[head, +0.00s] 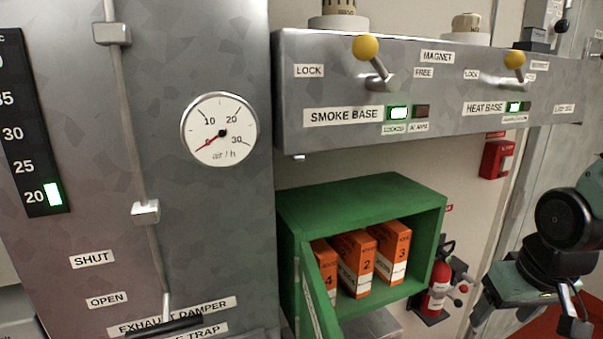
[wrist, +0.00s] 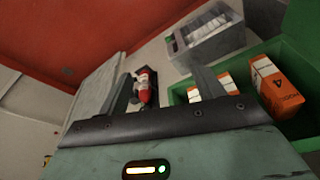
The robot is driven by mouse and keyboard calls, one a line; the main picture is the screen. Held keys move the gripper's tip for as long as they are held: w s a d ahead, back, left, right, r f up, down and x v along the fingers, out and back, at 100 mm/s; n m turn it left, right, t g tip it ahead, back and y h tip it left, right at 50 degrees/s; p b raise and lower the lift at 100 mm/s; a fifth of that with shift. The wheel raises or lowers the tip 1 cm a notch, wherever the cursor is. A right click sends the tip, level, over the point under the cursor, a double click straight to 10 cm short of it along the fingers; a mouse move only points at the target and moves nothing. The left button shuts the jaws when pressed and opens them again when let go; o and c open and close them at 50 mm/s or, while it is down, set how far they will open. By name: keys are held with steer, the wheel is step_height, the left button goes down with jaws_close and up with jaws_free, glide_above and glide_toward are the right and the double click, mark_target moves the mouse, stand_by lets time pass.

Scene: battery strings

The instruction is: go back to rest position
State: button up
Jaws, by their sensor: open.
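My gripper (head: 528,316) hangs at the right edge of the head view, to the right of the open green cabinet. Its fingers are apart. In the wrist view my gripper (wrist: 160,80) has nothing between its fingers. Part of my arm runs out of the head view at the right.
The green cabinet (head: 355,192) holds orange boxes (head: 388,252); its door (head: 317,285) is swung open. A red fire extinguisher (head: 439,280) stands near my gripper. A grey panel (head: 430,75) with yellow-knobbed levers is above. A gauge (head: 219,128) is at the left.

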steer(key=s+a+r+n+g, duration=0.1)
steer(key=s+a+n+g, duration=0.2)
steer(key=s+a+n, duration=0.4)
steer(key=s+a, duration=0.7)
steer(key=a, duration=0.3)
steer(key=shift+s+a+r+n+y+b, duration=0.15)
steer(key=shift+a+r+n+y+b, duration=0.15)
steer(key=shift+a+n+b, duration=0.1)
